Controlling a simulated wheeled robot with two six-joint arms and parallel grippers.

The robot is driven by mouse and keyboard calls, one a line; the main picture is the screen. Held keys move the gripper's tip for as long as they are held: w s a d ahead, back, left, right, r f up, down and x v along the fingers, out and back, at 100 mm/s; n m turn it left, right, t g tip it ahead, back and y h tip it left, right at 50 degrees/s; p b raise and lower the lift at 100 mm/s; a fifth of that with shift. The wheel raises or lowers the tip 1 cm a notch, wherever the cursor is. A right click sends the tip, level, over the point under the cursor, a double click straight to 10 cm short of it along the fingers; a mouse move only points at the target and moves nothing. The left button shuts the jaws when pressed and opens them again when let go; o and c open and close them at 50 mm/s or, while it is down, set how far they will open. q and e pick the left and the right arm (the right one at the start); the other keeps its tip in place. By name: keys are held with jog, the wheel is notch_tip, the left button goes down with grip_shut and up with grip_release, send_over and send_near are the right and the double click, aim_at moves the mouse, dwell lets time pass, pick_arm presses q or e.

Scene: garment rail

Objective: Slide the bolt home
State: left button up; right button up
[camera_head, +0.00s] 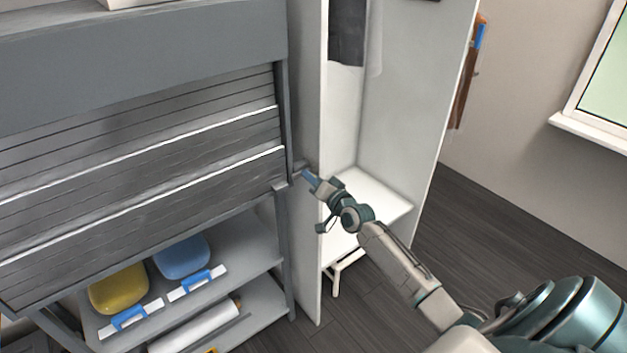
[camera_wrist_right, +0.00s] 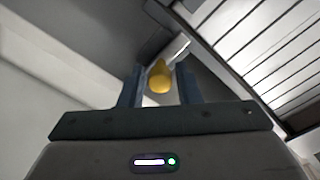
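The bolt shows in the right wrist view as a yellow knob (camera_wrist_right: 160,78) with a pale metal bar (camera_wrist_right: 177,47) behind it. In the head view the bolt area sits at the lower right edge of the grey slatted shutter (camera_head: 150,165); the knob is hidden there by my gripper. My right gripper (camera_head: 307,176) is at that edge. In the wrist view its two blue fingers (camera_wrist_right: 160,84) stand apart, one on each side of the knob, with narrow gaps visible. My left gripper is not in view.
A white open wardrobe panel (camera_head: 310,120) stands close beside the shutter, near my right gripper. Below the shutter, a grey shelf (camera_head: 235,245) holds a yellow item (camera_head: 118,288) and a blue item (camera_head: 182,257). A white low bench (camera_head: 375,195) is behind my arm. Dark floor (camera_head: 490,220) is clear at right.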

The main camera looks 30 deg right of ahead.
aim_at(293, 177)
grip_shut()
jog(key=shift+a+p, duration=0.3)
jog(key=a+p, duration=0.1)
jog(key=a, duration=0.1)
jog(key=a+p, duration=0.1)
jog(key=shift+s+a, duration=0.2)
jog(key=shift+a, duration=0.2)
jog(key=shift+a+f, duration=0.1)
jog(key=shift+f, duration=0.1)
grip_release()
jog(key=shift+a, duration=0.1)
jog(key=shift+a+r, duration=0.15)
jog(key=shift+a, duration=0.05)
